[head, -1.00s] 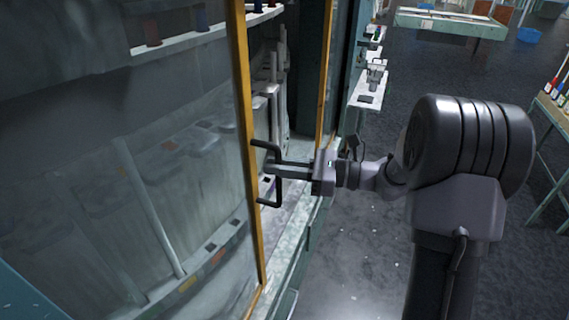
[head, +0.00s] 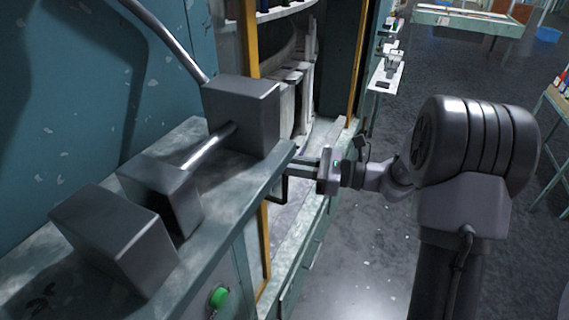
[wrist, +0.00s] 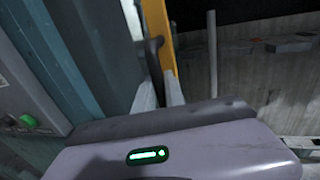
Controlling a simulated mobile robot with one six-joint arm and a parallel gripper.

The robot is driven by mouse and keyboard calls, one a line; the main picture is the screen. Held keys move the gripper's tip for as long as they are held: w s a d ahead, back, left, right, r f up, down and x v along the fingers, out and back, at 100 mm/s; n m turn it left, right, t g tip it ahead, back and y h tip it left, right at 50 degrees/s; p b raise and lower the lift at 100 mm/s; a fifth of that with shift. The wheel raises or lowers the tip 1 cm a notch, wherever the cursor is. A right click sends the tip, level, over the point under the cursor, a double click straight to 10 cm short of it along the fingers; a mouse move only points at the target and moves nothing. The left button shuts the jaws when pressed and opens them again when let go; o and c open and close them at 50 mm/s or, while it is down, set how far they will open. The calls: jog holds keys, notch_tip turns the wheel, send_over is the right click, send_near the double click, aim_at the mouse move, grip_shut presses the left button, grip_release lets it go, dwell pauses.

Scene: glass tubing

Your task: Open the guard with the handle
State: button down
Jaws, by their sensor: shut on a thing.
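The guard is a glass panel with a yellow edge strip (head: 265,240), partly hidden in the head view behind grey metal blocks. Its dark bar handle (head: 284,190) shows only in its lower part there. My gripper (head: 298,164) comes from the right at the handle, and its fingertips are partly hidden by the bench edge. In the wrist view, the dark handle (wrist: 153,60) stands between the two pale fingers of my gripper (wrist: 159,92), which is shut on it. The yellow edge (wrist: 157,25) is right behind the handle.
Grey blocks (head: 243,115) with metal rods sit on a teal bench at the left. A green button (head: 219,297) is on the bench front, also in the wrist view (wrist: 28,120). A second yellow post (head: 357,65) stands beyond the opening.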

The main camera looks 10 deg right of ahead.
jog(key=shift+s+a, duration=0.1)
jog(key=shift+s, duration=0.05)
jog(key=c, duration=1.4)
grip_release()
jog(key=p+v, duration=0.1)
jog(key=v, duration=1.6)
jog(key=shift+d, duration=0.25)
